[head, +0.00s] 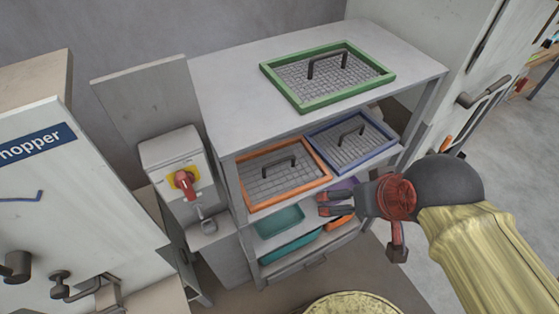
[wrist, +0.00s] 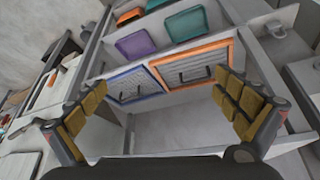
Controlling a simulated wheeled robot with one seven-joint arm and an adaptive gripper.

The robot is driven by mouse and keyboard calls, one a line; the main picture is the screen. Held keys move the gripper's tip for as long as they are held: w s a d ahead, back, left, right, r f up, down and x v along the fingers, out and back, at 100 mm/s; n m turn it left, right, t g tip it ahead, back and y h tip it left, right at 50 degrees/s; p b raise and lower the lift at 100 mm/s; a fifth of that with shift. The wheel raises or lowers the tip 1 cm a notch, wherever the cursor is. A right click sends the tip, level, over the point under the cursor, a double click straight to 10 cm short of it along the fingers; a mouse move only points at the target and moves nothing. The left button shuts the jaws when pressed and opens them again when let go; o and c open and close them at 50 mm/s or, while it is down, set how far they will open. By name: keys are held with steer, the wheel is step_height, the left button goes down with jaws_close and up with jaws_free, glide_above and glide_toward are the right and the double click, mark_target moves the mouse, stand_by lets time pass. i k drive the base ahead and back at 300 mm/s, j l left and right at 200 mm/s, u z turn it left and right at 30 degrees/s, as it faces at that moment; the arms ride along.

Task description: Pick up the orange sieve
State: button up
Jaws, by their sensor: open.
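The orange sieve (head: 264,182) lies flat on the middle shelf of the grey rack, with grey mesh and a dark bar handle. It also shows in the wrist view (wrist: 202,68), beyond my gripper's right finger, which overlaps its right edge. My gripper (head: 321,204) is in front of the rack, right of the orange sieve in the head view. In the wrist view its two padded fingers are wide apart and my gripper (wrist: 160,82) is empty. The sieve's handle is apart from the fingers.
A blue sieve (head: 347,149) sits right beside the orange one. A green sieve (head: 294,97) lies on the rack's top (head: 230,98), above the shelf. Teal, purple and orange trays fill the lower shelf. A dispenser box with a red knob (head: 186,182) stands left.

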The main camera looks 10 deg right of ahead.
mark_target(327, 177)
steer(key=k+l+z, duration=0.1)
steer(key=k+z, duration=0.3)
steer(key=k, duration=0.9)
